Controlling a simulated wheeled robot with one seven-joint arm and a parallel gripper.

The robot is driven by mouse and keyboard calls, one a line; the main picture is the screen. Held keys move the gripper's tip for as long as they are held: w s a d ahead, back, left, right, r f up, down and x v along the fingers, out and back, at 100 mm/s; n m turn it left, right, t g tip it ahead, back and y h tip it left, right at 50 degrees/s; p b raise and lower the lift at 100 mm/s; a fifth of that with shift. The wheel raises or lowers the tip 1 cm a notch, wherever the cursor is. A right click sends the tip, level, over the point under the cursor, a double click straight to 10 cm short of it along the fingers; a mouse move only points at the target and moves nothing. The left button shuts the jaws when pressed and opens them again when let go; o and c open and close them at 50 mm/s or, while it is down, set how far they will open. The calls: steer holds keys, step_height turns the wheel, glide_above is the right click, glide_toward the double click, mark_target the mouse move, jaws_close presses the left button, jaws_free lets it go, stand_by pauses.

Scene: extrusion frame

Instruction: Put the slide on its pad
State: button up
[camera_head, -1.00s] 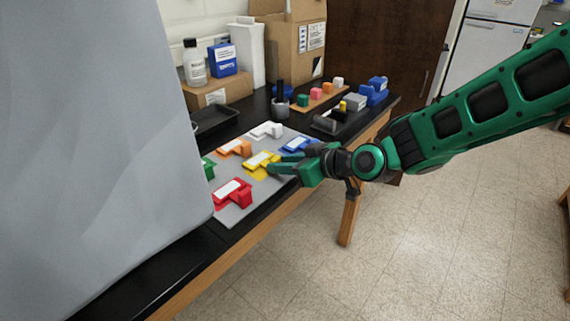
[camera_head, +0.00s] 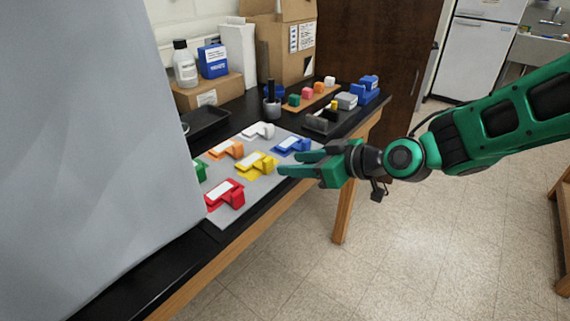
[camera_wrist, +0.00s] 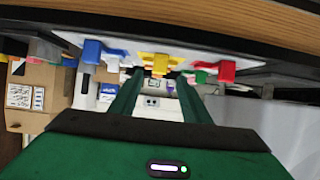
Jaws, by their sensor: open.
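A grey board (camera_head: 245,208) on the black bench carries several coloured angled blocks, some with white plates on top: yellow (camera_head: 257,164), blue (camera_head: 292,145), red (camera_head: 225,193), orange (camera_head: 226,149), white (camera_head: 260,130) and partly hidden green (camera_head: 199,170). I cannot tell which part is the slide or its pad. My gripper (camera_head: 292,163) is open and empty, just right of the yellow block, apart from it. In the wrist view, the yellow block (camera_wrist: 160,62) lies beyond and between the fingers (camera_wrist: 160,77), with blue (camera_wrist: 92,50) and red (camera_wrist: 226,70) to either side.
A large grey panel (camera_head: 95,130) hides the bench's left part. Behind the board are a black tray (camera_head: 206,123), a dark holder (camera_head: 271,103), a wooden strip of small blocks (camera_head: 312,98) and cardboard boxes (camera_head: 280,45).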

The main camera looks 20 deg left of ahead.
steer(key=shift+v, duration=2.2)
steer(key=s+d+f+m+h, duration=0.1)
steer(key=d+f+m+h, duration=0.15)
steer(key=d, duration=0.85)
steer(key=s+d+f+m+h, duration=0.1)
steer(key=d+m+h, duration=0.3)
steer(key=d, duration=0.7)
steer(key=d+f+m+h, duration=0.2)
steer(key=d+m+h, duration=0.1)
steer(key=d, duration=0.8)
steer(key=s+d+m+g+h, duration=0.1)
steer(key=s+d+m+g, duration=0.1)
steer(key=s+d+m, duration=0.3)
steer(key=s+d+r+m+g+h, duration=0.1)
steer(key=s+d+m+g, duration=0.2)
steer(key=s+d, duration=0.8)
steer(key=s+m, duration=0.2)
steer(key=s, duration=0.3)
steer(key=shift+s+d, duration=0.25)
steer(key=shift+d, duration=0.15)
steer(key=shift+r+m, duration=0.1)
steer(key=shift+m, duration=0.15)
